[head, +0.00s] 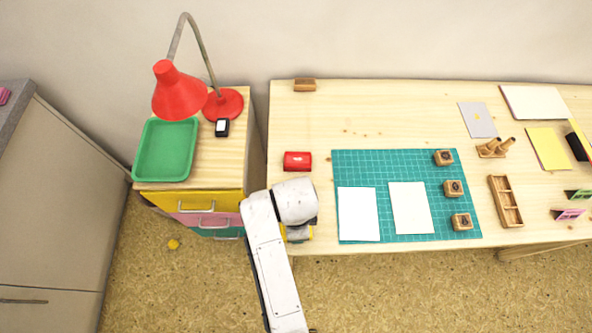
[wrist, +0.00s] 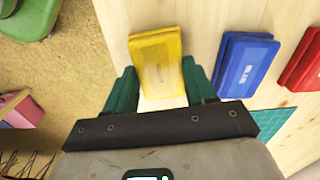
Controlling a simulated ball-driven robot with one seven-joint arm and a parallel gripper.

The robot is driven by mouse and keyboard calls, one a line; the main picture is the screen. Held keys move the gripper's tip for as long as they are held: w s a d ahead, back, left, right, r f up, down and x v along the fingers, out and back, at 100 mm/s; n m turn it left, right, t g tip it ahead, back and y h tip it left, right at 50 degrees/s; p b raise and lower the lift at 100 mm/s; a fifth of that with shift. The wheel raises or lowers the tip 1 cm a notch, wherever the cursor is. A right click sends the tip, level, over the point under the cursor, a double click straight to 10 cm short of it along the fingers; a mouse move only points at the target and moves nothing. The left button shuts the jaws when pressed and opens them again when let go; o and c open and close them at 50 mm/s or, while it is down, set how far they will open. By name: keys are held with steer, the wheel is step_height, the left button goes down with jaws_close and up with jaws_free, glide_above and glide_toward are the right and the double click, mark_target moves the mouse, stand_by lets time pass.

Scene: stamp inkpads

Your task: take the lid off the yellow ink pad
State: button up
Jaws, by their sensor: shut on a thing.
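The yellow ink pad (wrist: 158,55) lies on the wooden table between the two teal fingers of my gripper (wrist: 161,76) in the wrist view, its lidded face towards the camera. The fingers are shut on its long sides. I cannot tell whether the lid is apart from the base. In the head view my gripper (head: 298,234) is at the table's front left edge, and only a sliver of yellow (head: 309,233) shows beside it; my arm hides the rest.
A blue ink pad (wrist: 247,66) lies just right of the yellow one, and a red ink pad (wrist: 304,62) is beyond it. A green cutting mat (head: 400,171) with papers and stamps lies to the right. A drawer unit with a green tray (head: 140,160) and red lamp (head: 179,92) stands left.

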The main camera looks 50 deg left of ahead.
steer(key=shift+c, duration=1.2)
steer(key=shift+r, duration=0.55)
steer(key=s+d+r+p, duration=0.3)
steer(key=s+d+r, duration=0.2)
steer(key=d+r, duration=0.7)
steer(key=shift+d, duration=0.4)
